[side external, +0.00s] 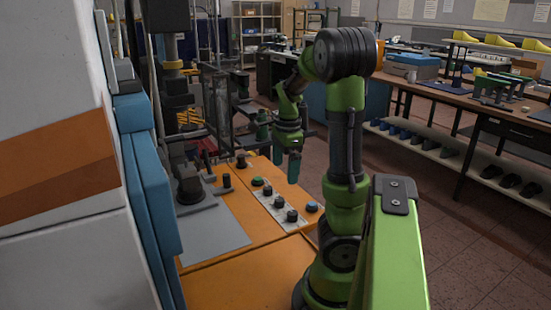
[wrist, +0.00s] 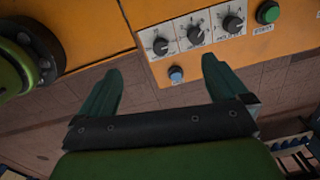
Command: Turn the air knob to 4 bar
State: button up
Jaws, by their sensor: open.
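Three black knobs with dial marks sit in a row on a white plate (wrist: 214,31) on an orange machine top. In the wrist view they are the left knob (wrist: 161,46), the middle knob (wrist: 195,34) and the right knob (wrist: 233,24). The side view also shows the knobs (side external: 279,201). Their labels are too small to read, so I cannot tell which is the air knob or its setting. My gripper (side external: 286,166) points down above the panel, open and empty. In the wrist view the knobs lie beyond its fingertips (wrist: 161,68), untouched.
A green button (wrist: 268,12) and a blue button (wrist: 176,75) flank the knobs. Upright machine parts (side external: 187,185) stand on the panel's left. Workbenches (side external: 470,95) stand at the right across open floor. The space directly around my fingers looks clear.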

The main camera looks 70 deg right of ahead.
jog(key=shift+s+d+r+m, duration=0.15)
jog(key=shift+s+d+m, duration=0.2)
jog(key=shift+s+m, duration=0.05)
